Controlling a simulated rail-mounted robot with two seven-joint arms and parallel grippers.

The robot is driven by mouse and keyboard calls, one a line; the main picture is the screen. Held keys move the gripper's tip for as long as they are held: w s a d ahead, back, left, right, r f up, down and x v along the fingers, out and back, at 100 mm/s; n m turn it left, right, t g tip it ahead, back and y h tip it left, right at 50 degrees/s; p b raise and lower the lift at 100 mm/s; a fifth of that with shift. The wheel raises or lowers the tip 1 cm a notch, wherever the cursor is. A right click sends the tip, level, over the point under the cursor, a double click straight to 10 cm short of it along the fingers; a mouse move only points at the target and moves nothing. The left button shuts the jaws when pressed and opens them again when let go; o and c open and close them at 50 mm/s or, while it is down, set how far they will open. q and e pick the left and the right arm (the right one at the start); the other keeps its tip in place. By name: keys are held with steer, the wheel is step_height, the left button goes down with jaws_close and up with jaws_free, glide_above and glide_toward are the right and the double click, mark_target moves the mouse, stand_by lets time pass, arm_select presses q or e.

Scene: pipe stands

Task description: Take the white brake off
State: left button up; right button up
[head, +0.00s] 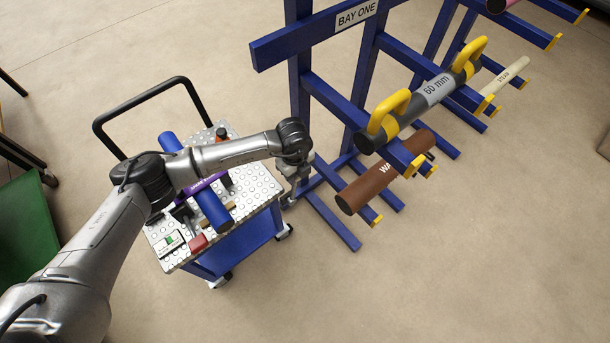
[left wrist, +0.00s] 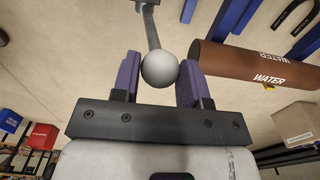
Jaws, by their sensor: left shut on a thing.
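The white brake shows in the left wrist view as a pale round knob (left wrist: 160,70) on a grey lever (left wrist: 151,28). My left gripper (left wrist: 160,62) is shut on this knob, with one purple finger on each side of it. In the head view my left gripper (head: 293,188) hangs low between the trolley's right edge and the blue rack, and the knob is too small or hidden to make out. My right gripper is in neither view.
The blue rack (head: 322,25) holds a grey 60 mm pipe (head: 436,90) with yellow clamps and a brown water pipe (head: 385,171) close to my left wrist. The trolley (head: 262,190) carries a blue tube (head: 212,208) and small items. Floor is clear in front.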

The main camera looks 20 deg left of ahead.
arm_select(q)
steer(key=s+p, duration=0.1)
steer(key=s+a+p, duration=0.1)
steer(key=s, duration=0.1)
steer(key=s+a+p, duration=0.1)
steer(key=shift+s+a+p, duration=0.15)
steer(key=shift+s+p, duration=0.15)
steer(key=shift+p, duration=0.05)
stand_by(0.5)
steer(key=shift+s+a+f+p, duration=0.2)
steer(key=shift+s+a+p, duration=0.1)
steer(key=shift+s, duration=0.25)
steer(key=shift+s+a+f+p, duration=0.2)
steer(key=shift+s+a+p, duration=0.05)
steer(key=shift+s, duration=0.25)
steer(key=shift+s+a+f+p, duration=0.2)
steer(key=shift+s+a+p, duration=0.1)
steer(key=shift+s, duration=0.25)
steer(key=o, duration=0.5)
steer(key=shift+s+f, duration=0.1)
steer(key=shift+o, duration=0.5)
steer(key=shift+r, duration=0.2)
